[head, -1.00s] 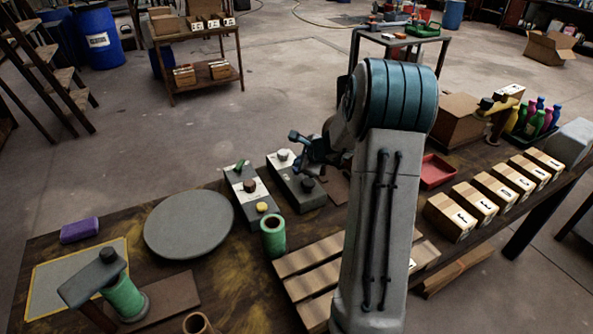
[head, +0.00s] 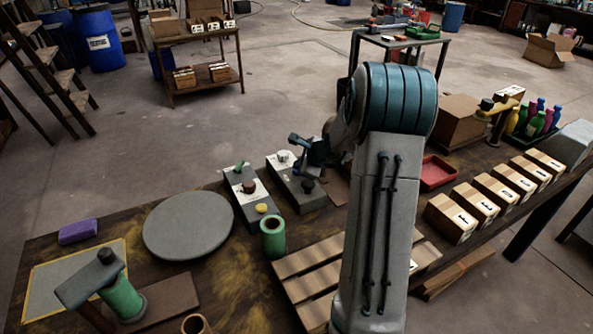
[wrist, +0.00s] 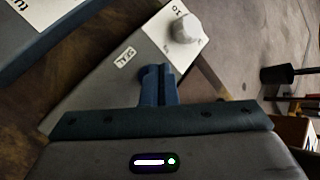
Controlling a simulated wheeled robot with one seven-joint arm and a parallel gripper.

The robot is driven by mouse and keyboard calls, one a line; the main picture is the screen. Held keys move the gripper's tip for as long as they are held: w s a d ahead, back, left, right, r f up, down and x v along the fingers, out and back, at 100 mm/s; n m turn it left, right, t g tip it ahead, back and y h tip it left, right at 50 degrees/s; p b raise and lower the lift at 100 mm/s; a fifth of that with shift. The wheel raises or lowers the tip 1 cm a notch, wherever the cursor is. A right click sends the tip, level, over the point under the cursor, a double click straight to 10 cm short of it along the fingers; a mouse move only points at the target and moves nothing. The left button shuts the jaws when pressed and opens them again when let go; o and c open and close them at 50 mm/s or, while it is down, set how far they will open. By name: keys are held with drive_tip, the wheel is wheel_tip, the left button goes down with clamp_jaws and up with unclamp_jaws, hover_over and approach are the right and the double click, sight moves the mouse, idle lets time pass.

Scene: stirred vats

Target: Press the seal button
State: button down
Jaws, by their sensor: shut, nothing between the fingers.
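A grey control box (head: 315,202) stands on the table, with a white knob (head: 283,156) on a white plate at its far end and a dark round button (head: 307,185) nearer. In the wrist view the box (wrist: 85,100) carries a label reading SEAL (wrist: 125,57), and the white knob (wrist: 186,28) is beyond my fingertips. My gripper (head: 295,139) is over the far part of this box. In the wrist view its blue fingers (wrist: 155,72) are shut and empty, beside the SEAL label. The dark button is not visible there, and contact with the box cannot be told.
A second control box (head: 242,200) with green, brown and yellow controls stands just left. A green cylinder (head: 272,238) and a slatted pallet (head: 305,268) are nearer. A round grey plate (head: 188,225) lies left. A red tray (head: 437,172) and labelled cartons (head: 475,204) are right.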

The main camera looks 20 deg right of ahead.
drive_tip(key=shift+f, duration=0.25)
drive_tip(key=shift+r, duration=0.15)
idle(0.4)
drive_tip(key=shift+r+p, duration=0.5)
drive_tip(key=shift+r, duration=0.35)
wheel_tip(320, 180, up, 5)
drive_tip(key=p, duration=0.4)
idle(0.6)
